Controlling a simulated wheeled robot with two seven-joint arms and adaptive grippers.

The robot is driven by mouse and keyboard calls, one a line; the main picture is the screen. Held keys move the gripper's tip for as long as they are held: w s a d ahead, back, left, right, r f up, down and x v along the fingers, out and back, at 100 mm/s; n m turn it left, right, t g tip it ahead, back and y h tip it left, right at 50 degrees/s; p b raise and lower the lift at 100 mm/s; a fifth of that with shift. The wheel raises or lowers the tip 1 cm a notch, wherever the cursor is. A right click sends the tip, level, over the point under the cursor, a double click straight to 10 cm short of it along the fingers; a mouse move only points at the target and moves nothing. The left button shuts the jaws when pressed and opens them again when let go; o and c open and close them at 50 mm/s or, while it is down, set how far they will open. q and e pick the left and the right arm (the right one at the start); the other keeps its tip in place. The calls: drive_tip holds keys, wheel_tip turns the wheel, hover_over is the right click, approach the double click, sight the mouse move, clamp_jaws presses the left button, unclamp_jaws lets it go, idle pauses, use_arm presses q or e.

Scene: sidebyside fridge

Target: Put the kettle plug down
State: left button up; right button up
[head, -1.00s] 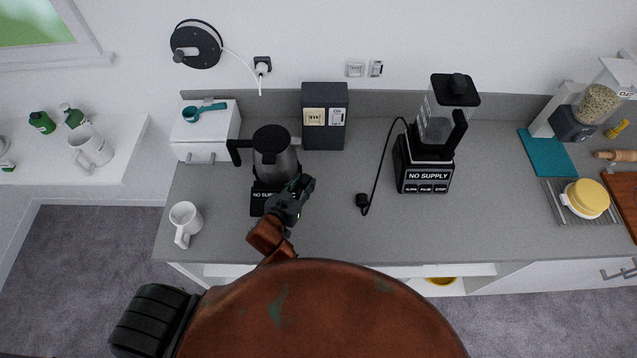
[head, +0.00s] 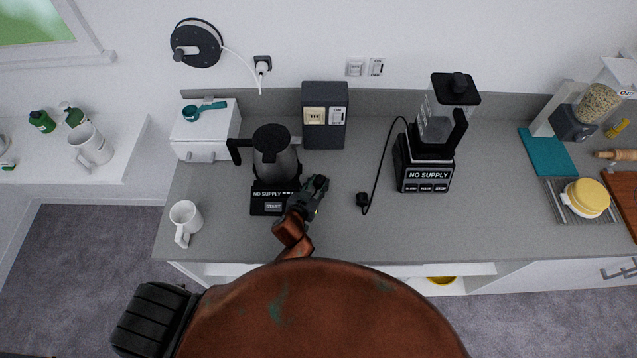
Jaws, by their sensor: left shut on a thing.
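The kettle (head: 275,158) is dark grey with a black lid and handle. It stands on its black base (head: 268,204), whose panel reads "NO SUPPLY" above a "START" button. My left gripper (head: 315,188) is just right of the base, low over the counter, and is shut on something. The kettle plug is not clearly visible; the dark gripper hides what lies between its fingers. My right gripper is not in the view.
A black plug (head: 362,199) on the blender's cord lies there, beside the blender (head: 428,160). A dark box (head: 324,115) stands behind, and a white mug (head: 185,221) at the left. A wall socket (head: 263,65) holds a white plug.

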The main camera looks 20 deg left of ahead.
use_arm(q)
drive_tip(key=o, duration=1.2)
drive_tip(key=shift+f, duration=0.1)
drive_tip(key=shift+o, duration=0.2)
drive_tip(key=shift+r, duration=0.25)
drive_tip(key=v, duration=1.2)
drive_tip(key=shift+f, duration=0.1)
